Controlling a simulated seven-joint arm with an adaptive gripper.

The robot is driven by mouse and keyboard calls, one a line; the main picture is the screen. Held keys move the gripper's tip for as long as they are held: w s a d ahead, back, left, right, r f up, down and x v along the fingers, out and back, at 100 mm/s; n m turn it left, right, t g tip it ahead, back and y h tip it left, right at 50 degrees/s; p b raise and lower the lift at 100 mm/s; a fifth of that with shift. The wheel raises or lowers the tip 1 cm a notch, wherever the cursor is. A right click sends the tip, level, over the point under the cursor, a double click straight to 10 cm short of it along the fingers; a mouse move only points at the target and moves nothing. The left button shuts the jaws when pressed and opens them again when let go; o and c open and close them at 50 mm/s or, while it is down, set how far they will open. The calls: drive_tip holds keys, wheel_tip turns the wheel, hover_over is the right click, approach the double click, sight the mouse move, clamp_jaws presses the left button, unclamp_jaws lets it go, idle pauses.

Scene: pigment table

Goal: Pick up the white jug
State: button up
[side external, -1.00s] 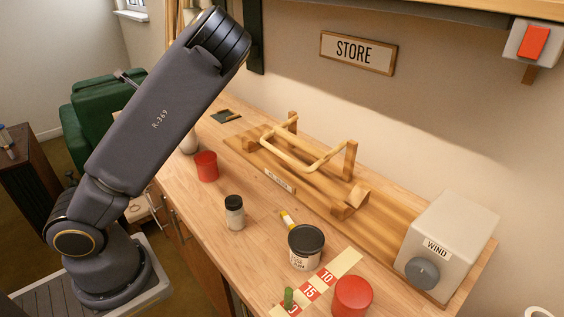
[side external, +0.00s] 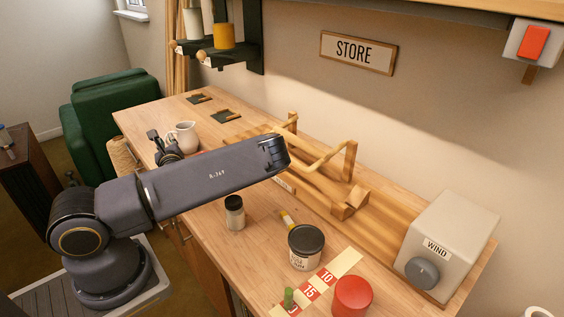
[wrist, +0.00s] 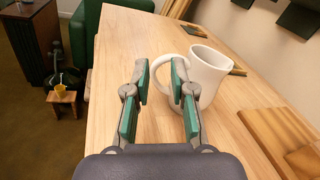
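The white jug (side external: 187,132) stands upright on the wooden table near its far left end in the side view. In the wrist view the jug (wrist: 208,72) is just beyond and right of my fingers, with its handle to the left. My gripper (wrist: 160,82) is open, its green-padded fingers apart. The handle lies ahead between and behind the fingers, and the right finger overlaps the jug in the picture. I cannot tell whether they touch. In the side view my gripper (side external: 163,146) is beside the jug, partly hidden by my arm.
A wooden frame (side external: 350,165) stands along the back. A jar with a dark lid (side external: 234,213), a dark-lidded tub (side external: 305,247), a red container (side external: 352,296) and the WIND box (side external: 446,240) are toward the right. Dark shelves (side external: 253,40) hang above. The table's front-left edge is close to my gripper.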

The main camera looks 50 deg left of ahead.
sight(168, 143)
wheel_tip(168, 143, down, 2)
drive_tip(key=shift+f, duration=0.2)
drive_tip(key=shift+w+a+f, duration=0.1)
drive_tip(key=shift+a+f, duration=0.2)
drive_tip(key=shift+f, duration=0.05)
drive_tip(key=shift+x, duration=2.2)
drive_tip(key=shift+r, duration=0.1)
drive_tip(key=shift+c, duration=0.3)
clamp_jaws()
